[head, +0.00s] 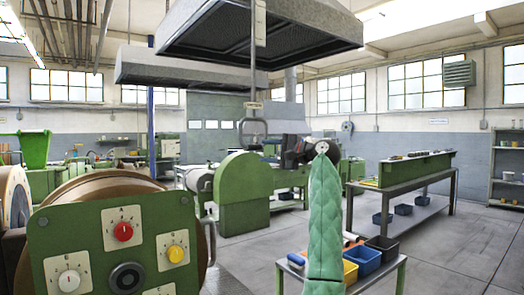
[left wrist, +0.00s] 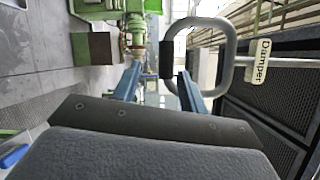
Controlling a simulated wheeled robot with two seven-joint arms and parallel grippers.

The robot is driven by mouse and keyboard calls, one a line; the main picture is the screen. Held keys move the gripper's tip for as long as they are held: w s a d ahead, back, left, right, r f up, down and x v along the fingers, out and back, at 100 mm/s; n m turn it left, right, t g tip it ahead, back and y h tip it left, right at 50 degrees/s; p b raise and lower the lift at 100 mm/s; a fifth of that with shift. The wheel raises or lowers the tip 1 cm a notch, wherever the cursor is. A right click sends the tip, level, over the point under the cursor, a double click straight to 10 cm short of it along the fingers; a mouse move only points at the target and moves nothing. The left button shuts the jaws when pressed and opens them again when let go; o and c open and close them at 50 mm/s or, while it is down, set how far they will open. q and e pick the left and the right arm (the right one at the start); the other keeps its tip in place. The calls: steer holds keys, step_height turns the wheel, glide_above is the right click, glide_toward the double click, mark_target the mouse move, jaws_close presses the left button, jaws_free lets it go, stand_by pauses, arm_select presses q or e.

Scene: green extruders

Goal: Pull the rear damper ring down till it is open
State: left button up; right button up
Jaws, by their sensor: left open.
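A pale metal damper ring (head: 240,131) hangs on a thin rod below the hoods in the head view. The left wrist view shows the ring (left wrist: 230,50) close up, lying sideways, with a dark grip on its lower bar and a "Damper" label (left wrist: 260,61) on its rod. My left gripper (head: 272,142) is just right of the ring in the head view. In the left wrist view its two blue fingers (left wrist: 160,75) are open, and the ring's dark grip shows between the fingertips. I cannot tell whether they touch. My right gripper is not in view.
Dark-meshed hoods (head: 260,28) hang overhead. A green control panel (head: 115,240) with knobs stands at the near left. Green machines (head: 243,185) stand behind the ring. A green bench (head: 415,170) is at right, and small bins (head: 362,262) stand on a low table. The right floor is clear.

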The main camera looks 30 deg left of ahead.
mark_target(257, 146)
arm_select(q)
steer(key=shift+s+r+n+h, duration=0.2)
steer(key=shift+r+n+h, duration=0.4)
steer(key=shift+r+h, duration=0.25)
steer(key=shift+w+d+r+h, duration=0.15)
steer(key=shift+r+h, duration=0.05)
steer(key=shift+h, duration=0.05)
steer(key=shift+w, duration=0.1)
steer(key=a, duration=0.1)
steer(key=a+p, duration=0.1)
steer(key=a, duration=0.2)
steer(key=shift+f+p, duration=0.25)
steer(key=shift+p, duration=0.1)
steer(key=a, duration=0.1)
steer(key=a+p, duration=0.1)
steer(key=a, duration=0.1)
steer(key=shift+f, duration=0.4)
steer(key=shift+a+f, duration=0.1)
steer(key=shift+a, duration=0.2)
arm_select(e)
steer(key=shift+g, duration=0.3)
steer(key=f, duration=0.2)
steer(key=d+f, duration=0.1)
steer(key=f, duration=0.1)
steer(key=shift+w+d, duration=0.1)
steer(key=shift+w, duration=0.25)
